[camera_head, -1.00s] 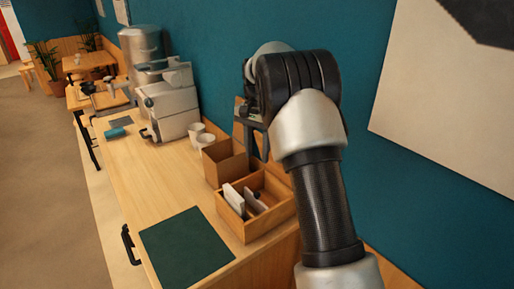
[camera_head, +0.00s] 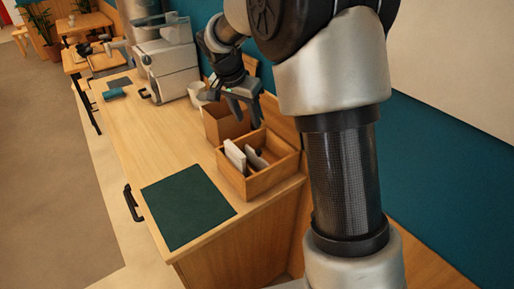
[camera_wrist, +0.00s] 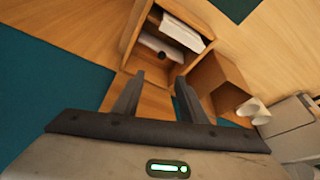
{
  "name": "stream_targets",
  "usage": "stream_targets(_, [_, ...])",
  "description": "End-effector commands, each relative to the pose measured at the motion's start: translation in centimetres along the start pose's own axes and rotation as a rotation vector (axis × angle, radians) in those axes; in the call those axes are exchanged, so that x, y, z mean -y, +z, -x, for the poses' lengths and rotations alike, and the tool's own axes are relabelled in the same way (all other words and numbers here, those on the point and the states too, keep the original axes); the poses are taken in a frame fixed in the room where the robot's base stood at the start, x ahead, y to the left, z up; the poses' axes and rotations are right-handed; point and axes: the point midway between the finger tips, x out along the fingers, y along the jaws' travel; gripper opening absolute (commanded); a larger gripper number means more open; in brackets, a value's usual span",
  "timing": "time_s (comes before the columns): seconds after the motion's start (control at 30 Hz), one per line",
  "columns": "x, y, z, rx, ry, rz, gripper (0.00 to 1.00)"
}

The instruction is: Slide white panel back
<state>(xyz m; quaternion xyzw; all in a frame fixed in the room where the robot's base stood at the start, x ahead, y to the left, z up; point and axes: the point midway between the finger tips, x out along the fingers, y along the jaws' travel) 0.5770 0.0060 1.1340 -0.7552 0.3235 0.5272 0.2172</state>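Flat white panels (camera_head: 236,157) stand in the front wooden box (camera_head: 261,184). A second pale piece (camera_head: 256,159) shows beside them. My gripper (camera_head: 243,112) is above the wooden boxes, near the wall side, pointing down. Its fingers are apart and empty in the wrist view (camera_wrist: 157,97). The fingers do not touch the panels.
An open brown box (camera_head: 217,124) stands behind the front box, with white cups (camera_head: 197,93) beyond it. A coffee machine (camera_head: 166,62) is farther back. A dark green mat (camera_head: 188,206) lies on the counter (camera_head: 150,150). The teal wall closes off the right.

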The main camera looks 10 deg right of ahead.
Motion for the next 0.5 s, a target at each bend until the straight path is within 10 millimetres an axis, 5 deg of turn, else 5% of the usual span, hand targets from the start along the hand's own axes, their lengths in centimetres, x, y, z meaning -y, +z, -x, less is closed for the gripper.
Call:
stream_targets(0.23, [0.1,0.9,-1.2,-0.037,-0.017,0.009,0.38])
stream_targets(0.5, [0.1,0.7,-6.8,-0.034,-0.014,0.01,0.38])
